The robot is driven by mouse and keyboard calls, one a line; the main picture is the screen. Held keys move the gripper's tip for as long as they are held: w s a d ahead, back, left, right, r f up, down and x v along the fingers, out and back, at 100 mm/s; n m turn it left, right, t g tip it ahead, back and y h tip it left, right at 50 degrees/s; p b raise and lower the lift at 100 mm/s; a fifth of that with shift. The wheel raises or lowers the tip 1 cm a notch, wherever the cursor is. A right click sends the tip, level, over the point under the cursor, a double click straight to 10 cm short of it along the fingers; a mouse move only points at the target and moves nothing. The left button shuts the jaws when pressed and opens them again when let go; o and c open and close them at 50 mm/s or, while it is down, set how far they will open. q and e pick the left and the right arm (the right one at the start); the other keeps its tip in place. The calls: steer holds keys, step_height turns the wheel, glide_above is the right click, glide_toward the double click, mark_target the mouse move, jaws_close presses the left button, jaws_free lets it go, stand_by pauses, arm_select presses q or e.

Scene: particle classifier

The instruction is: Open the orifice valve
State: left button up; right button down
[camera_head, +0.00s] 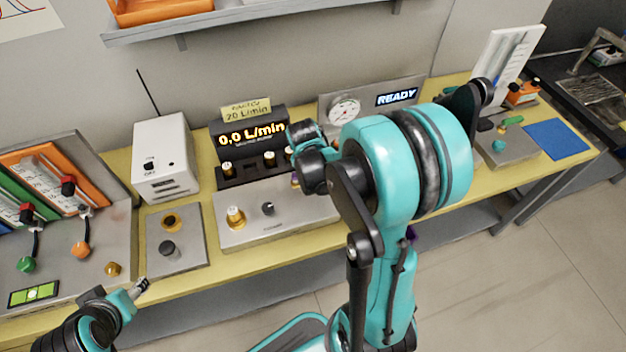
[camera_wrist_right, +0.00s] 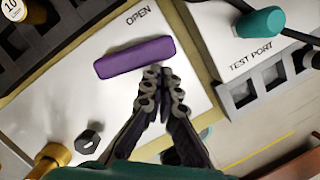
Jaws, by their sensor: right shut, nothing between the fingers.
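In the right wrist view a purple bar handle (camera_wrist_right: 135,57), the orifice valve's lever by its look, lies slightly tilted on a white panel (camera_wrist_right: 60,105), just below the word OPEN. My right gripper (camera_wrist_right: 163,78) is shut and empty, its fingertips together at the lower edge of the handle's right half. I cannot tell whether they touch it. In the head view my right arm hides this gripper and nearly all of the handle; only a purple bit (camera_head: 295,181) shows. My left gripper (camera_head: 140,288) is low at the left; its finger state is unclear.
The white panel carries a brass knob (camera_head: 235,217) and a black knob (camera_head: 267,208). Behind it a display (camera_head: 251,134) reads 0,0 L/min; another (camera_head: 397,97) reads READY. A TEST PORT block with a teal knob (camera_wrist_right: 260,22) sits right of the handle.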

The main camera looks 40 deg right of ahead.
arm_select(q)
steer(key=shift+f, duration=0.2)
arm_select(e)
steer(key=shift+w+d, duration=0.5)
steer(key=shift+d, duration=0.1)
stand_by(0.4)
